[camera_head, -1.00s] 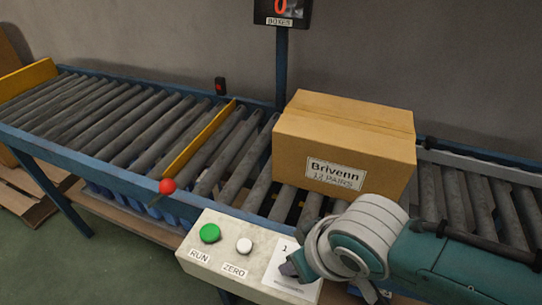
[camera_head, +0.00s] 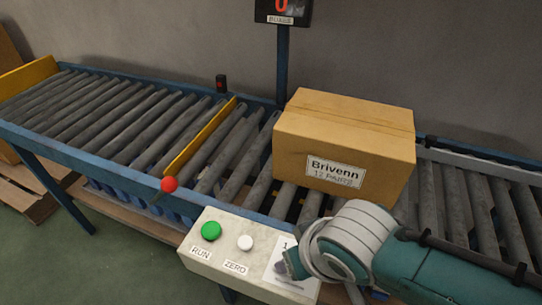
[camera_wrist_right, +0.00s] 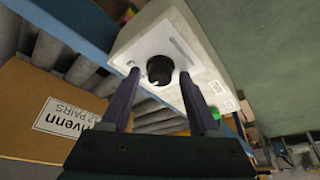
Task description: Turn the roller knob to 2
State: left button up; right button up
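The roller knob (camera_wrist_right: 159,70) is round and black, with a small pale mark, on the pale control box (camera_wrist_right: 192,50) in the right wrist view. My right gripper (camera_wrist_right: 159,75) is open, with one finger on either side of the knob. I cannot tell whether the fingers touch it. In the head view my right gripper (camera_head: 291,262) is over the white dial plate (camera_head: 272,260) at the right end of the control box (camera_head: 222,252). A "1" shows on that plate; the "2" is not legible. My left gripper is out of view.
A green RUN button (camera_head: 211,231) and a white ZERO button (camera_head: 245,243) are left of the dial. A cardboard box (camera_head: 345,140) sits on the roller conveyor (camera_head: 120,120) behind. A red ball-topped lever (camera_head: 169,184) stands at the conveyor's front edge.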

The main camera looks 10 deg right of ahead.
jog(key=shift+o, duration=0.6)
jog(key=shift+r, duration=0.1)
jog(key=shift+s+r+p, duration=0.1)
jog(key=shift+r+p, duration=0.2)
jog(key=shift+p, duration=0.05)
jog(key=p+v, duration=0.5)
jog(key=v, duration=0.4)
